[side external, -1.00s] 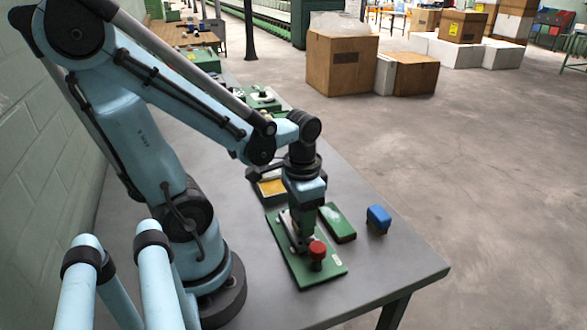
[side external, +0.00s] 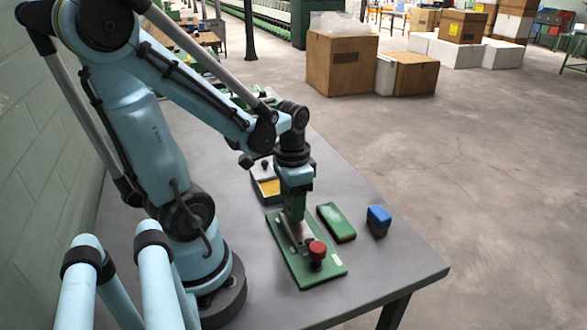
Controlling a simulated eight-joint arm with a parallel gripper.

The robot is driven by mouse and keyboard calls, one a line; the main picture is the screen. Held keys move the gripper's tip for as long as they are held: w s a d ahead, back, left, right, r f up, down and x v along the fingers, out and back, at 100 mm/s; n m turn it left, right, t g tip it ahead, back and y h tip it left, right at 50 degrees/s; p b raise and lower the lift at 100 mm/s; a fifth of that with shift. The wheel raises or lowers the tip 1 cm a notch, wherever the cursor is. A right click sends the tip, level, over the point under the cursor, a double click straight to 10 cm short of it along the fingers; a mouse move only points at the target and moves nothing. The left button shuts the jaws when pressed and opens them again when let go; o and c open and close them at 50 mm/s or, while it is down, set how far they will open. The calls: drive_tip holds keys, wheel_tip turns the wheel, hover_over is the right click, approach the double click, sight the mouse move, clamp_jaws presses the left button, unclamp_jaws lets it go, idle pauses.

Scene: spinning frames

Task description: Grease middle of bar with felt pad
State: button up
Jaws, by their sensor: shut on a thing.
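A green base plate (side external: 322,277) lies on the grey table, with a pale metal bar (side external: 284,234) along its middle. A red knob (side external: 317,248) on a dark stem stands at the plate's near end. My gripper (side external: 294,216) points down over the far half of the bar, behind the knob. It is shut on a small dark thing, seemingly the felt pad, which is mostly hidden by the fingers. I cannot tell whether the pad touches the bar. A tray with yellow grease (side external: 269,187) lies behind my gripper, partly covered by it.
A green block (side external: 336,222) with a pale patch on top lies right of the plate. A blue block (side external: 378,220) with a dark lower part stands farther right. The table (side external: 405,265) is clear at its near right corner. Boxes stand on the floor beyond.

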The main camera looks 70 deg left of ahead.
drive_tip(key=shift+d+f, duration=0.15)
drive_tip(key=shift+d, duration=2.6)
wheel_tip(320, 180, up, 8)
drive_tip(key=shift+r, duration=0.2)
drive_tip(key=shift+a, duration=0.1)
drive_tip(key=w+a, duration=0.3)
drive_tip(key=w, duration=0.3)
drive_tip(key=w+a, duration=0.3)
drive_tip(key=w, duration=0.4)
drive_tip(key=a+f, duration=0.2)
drive_tip(key=a, duration=0.1)
drive_tip(key=a+f, duration=0.3)
drive_tip(key=a, duration=0.1)
drive_tip(key=a+f, duration=0.2)
drive_tip(key=a, duration=0.2)
drive_tip(key=shift+s+f, duration=0.15)
drive_tip(key=shift+f, duration=2.05)
drive_tip(key=shift+f, duration=0.1)
